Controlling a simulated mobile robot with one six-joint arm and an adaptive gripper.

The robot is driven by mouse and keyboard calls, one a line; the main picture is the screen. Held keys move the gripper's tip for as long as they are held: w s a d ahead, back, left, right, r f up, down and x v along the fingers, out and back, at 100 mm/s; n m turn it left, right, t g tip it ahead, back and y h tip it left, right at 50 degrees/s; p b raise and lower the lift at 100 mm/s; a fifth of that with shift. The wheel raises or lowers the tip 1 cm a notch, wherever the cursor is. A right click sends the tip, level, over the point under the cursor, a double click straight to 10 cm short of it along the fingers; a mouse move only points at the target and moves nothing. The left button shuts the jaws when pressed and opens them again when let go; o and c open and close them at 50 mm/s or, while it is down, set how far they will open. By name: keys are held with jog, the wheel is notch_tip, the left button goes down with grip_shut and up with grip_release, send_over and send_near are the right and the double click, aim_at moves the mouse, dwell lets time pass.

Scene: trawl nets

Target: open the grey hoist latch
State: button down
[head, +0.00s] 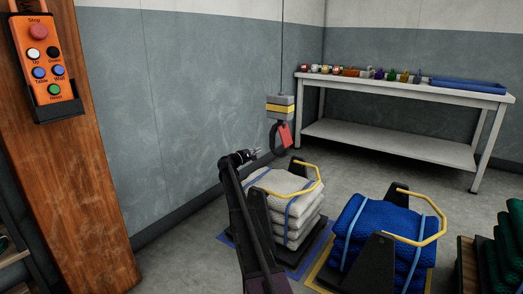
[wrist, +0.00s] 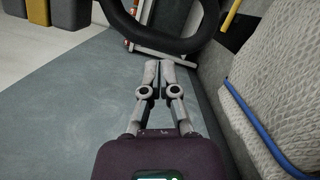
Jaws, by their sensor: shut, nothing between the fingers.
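The hoist's black hook (head: 273,138) hangs under a grey and yellow block (head: 280,107), with a red plate (head: 285,135) at its side. In the wrist view the hook (wrist: 190,42) curves across the top. My gripper (head: 258,151) is just left of and below the hook in the head view. Its fingers (wrist: 152,68) are shut and empty, pointing towards the bar; contact is not clear.
White nets (head: 298,207) with a yellow handle (head: 316,172) stand below the hook, close beside my gripper. Blue nets (head: 375,240) stand to the right. A white bench (head: 400,83) is at the back right. An orange control box (head: 45,60) hangs on a wooden post.

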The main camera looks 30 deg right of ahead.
aim_at(286, 138)
jog(key=s+d+r+p, duration=0.2)
jog(key=d, duration=0.8)
jog(key=shift+d+r, duration=0.15)
jog(key=shift+a, duration=0.25)
dwell(0.4)
